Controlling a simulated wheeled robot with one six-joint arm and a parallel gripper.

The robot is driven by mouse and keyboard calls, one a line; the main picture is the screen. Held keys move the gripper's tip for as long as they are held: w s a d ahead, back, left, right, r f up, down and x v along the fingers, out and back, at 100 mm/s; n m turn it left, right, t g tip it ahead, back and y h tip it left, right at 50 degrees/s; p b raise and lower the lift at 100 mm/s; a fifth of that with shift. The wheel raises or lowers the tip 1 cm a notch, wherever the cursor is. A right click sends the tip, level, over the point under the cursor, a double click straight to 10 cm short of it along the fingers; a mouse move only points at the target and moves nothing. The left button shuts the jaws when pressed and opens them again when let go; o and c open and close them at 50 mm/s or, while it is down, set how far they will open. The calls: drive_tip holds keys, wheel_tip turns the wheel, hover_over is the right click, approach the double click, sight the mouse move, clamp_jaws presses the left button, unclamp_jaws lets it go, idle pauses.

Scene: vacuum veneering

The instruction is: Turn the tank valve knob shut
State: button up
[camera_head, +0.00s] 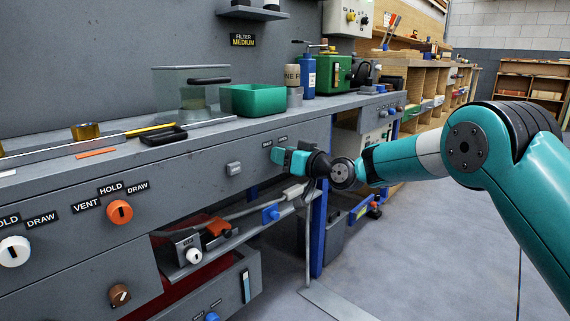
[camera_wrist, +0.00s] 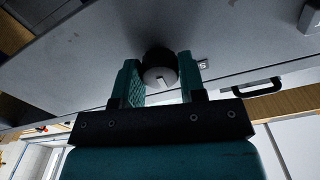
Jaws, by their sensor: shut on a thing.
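My gripper (camera_head: 283,157) is at the front face of the grey bench, below two small dark labels (camera_head: 273,140). In the wrist view its two teal fingers (camera_wrist: 160,82) stand on either side of a round black knob (camera_wrist: 160,62) with a paler grey face and a light pointer mark. The gripper is shut on this knob, which is on the grey panel. In the head view the knob is hidden behind my fingers. I cannot read the labels, so I cannot confirm that it is the tank valve knob or how far it is turned.
An orange knob (camera_head: 120,212), a white knob (camera_head: 14,251) and a brown knob (camera_head: 119,294) are on the panel at left. A grey switch (camera_head: 233,169) is left of my gripper. A shelf (camera_head: 240,232) with fittings juts out below. A green bin (camera_head: 252,100) stands on top.

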drive_tip(key=shift+f+n+b, duration=0.1)
drive_tip(key=shift+n+b, duration=3.35)
drive_tip(key=shift+n, duration=1.05)
drive_tip(key=o, duration=0.9)
drive_tip(key=shift+s+d, duration=0.1)
drive_tip(key=p+v, duration=0.3)
drive_tip(key=v, duration=1.4)
drive_tip(key=shift+s+d, duration=0.1)
drive_tip(key=shift+s, duration=0.05)
